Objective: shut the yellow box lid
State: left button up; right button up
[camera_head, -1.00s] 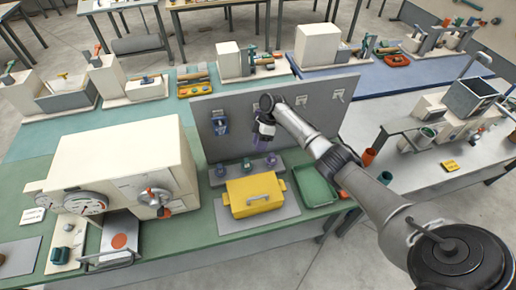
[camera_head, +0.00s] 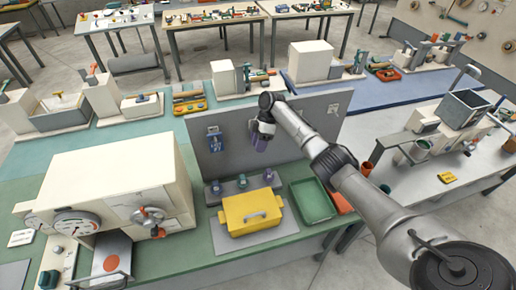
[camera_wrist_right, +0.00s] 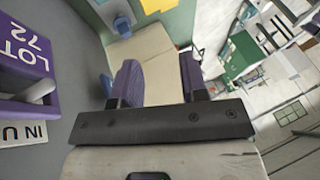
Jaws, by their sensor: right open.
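The yellow box (camera_head: 252,222) stands on a grey mat (camera_head: 284,226) on the green bench, in front of an upright grey panel (camera_head: 222,160). My left gripper is not in view.
A green tray (camera_head: 313,200) sits right of the box. A large cream machine with dials (camera_head: 110,190) stands to the left. A small row of purple-topped knobs (camera_head: 242,183) sits behind the box. In the wrist view, a purple "LOT 72" piece (camera_wrist_right: 28,62) is close at left.

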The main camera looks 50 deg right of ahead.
jog(key=shift+r, duration=0.1)
dwell(0.3)
jog(key=b+v, duration=0.2)
jog(key=v, duration=1.1)
jog(key=shift+d+r, duration=0.3)
jog(key=shift+s, duration=0.1)
dwell(0.4)
